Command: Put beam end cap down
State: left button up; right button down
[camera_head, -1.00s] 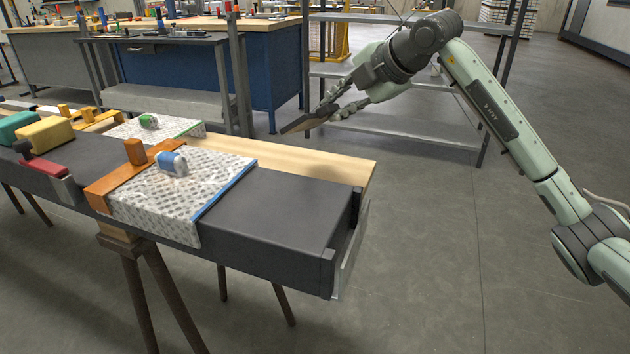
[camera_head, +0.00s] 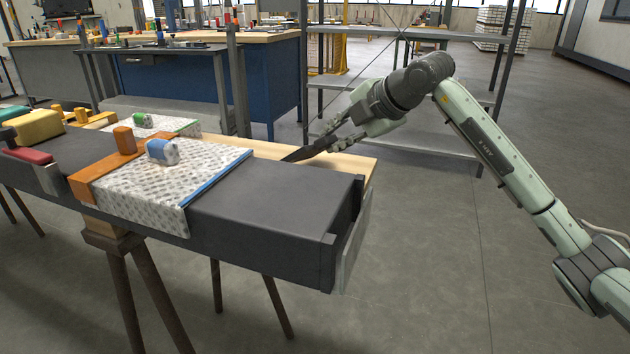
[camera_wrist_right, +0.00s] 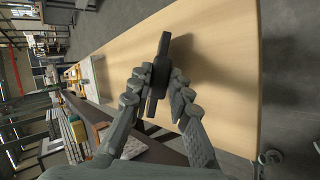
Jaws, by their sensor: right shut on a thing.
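My right gripper (camera_head: 322,146) is shut on the beam end cap (camera_head: 300,154), a dark flat piece. The cap is tilted in the head view, low over the far side of the pale wooden board (camera_head: 350,169). In the right wrist view the cap (camera_wrist_right: 159,68) sits between the two fingers with the board (camera_wrist_right: 222,50) behind it, and a shadow falls on the board. I cannot tell whether the cap touches the board. My left gripper is not in view.
The dark beam (camera_head: 270,205) lies along the near side of the board, with a light plate (camera_head: 357,238) at its right end. A patterned wrap (camera_head: 150,190) and orange clamp (camera_head: 95,175) cover part of it. A metal shelf (camera_head: 440,150) stands behind.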

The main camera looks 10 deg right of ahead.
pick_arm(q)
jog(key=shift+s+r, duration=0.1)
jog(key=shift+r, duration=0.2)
pick_arm(e)
jog(key=shift+f, duration=0.15)
jog(key=c, duration=1.6)
grip_release()
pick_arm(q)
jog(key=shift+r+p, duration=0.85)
pick_arm(e)
jog(key=v, duration=0.8)
